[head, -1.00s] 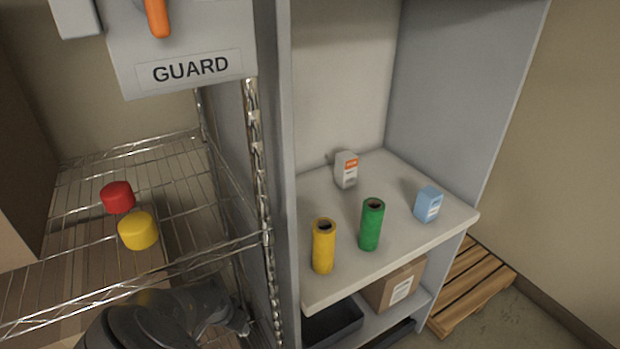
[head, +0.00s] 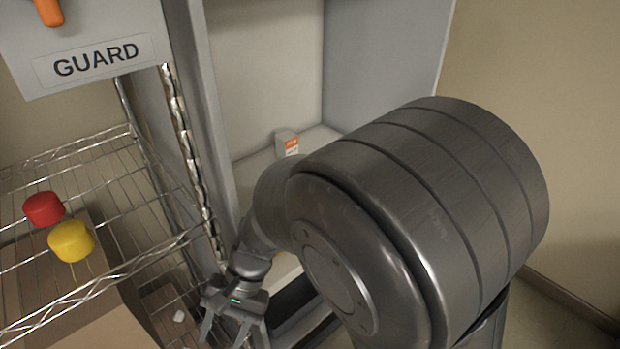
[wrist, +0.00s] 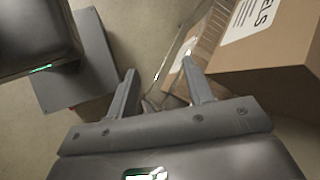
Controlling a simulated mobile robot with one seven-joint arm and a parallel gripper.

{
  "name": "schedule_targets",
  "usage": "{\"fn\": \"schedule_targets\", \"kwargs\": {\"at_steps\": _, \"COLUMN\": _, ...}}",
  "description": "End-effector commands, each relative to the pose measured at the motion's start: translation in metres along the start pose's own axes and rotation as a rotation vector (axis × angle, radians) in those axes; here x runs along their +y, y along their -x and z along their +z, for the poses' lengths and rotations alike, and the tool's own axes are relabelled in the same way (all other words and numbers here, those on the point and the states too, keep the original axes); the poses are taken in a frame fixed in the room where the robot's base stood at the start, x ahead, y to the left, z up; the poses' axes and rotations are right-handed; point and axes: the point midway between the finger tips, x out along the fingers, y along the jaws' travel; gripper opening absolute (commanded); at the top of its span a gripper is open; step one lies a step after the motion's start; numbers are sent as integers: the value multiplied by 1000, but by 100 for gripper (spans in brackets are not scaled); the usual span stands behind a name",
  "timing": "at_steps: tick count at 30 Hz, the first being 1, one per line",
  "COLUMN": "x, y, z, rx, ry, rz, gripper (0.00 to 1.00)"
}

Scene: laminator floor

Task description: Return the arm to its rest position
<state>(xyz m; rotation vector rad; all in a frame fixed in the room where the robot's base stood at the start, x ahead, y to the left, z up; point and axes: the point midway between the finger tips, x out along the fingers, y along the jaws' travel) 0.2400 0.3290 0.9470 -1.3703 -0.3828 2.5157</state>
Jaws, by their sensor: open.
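My arm fills the middle and right of the head view, bent, with its large dark grey upper part close to the camera. My gripper (head: 226,328) hangs low at the end of it, beside the wire rack and in front of the cabinet's lower part. In the wrist view, my gripper's two fingers (wrist: 160,72) are spread apart, with nothing held between them.
A wire rack (head: 108,188) on the left holds a red cap (head: 43,208) and a yellow cap (head: 71,241). A white and orange box (head: 287,142) stands on the cabinet shelf, otherwise mostly hidden. The wrist view shows a labelled cardboard box (wrist: 285,45) and a grey box (wrist: 88,62).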

Motion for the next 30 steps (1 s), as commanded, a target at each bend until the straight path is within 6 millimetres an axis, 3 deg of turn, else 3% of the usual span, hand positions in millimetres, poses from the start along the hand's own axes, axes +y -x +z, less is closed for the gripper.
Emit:
{"fn": "schedule_targets", "kwargs": {"at_steps": 1, "x": 7, "y": 20, "z": -1, "rx": 30, "ry": 14, "rz": -23, "gripper": 47}}
{"fn": "schedule_targets", "kwargs": {"at_steps": 3, "x": 19, "y": 43, "z": -1, "rx": 69, "ry": 36, "rz": -36, "gripper": 47}}
{"fn": "schedule_targets", "kwargs": {"at_steps": 12, "x": 77, "y": 129, "z": 4, "rx": 302, "ry": 123, "rz": -52, "gripper": 47}}
{"fn": "schedule_targets", "kwargs": {"at_steps": 21, "x": 144, "y": 200, "z": 24, "rx": 601, "ry": 162, "rz": 29, "gripper": 47}}
{"fn": "schedule_targets", "kwargs": {"at_steps": 30, "x": 211, "y": 252, "z": 59, "rx": 907, "ry": 130, "rz": 220, "gripper": 47}}
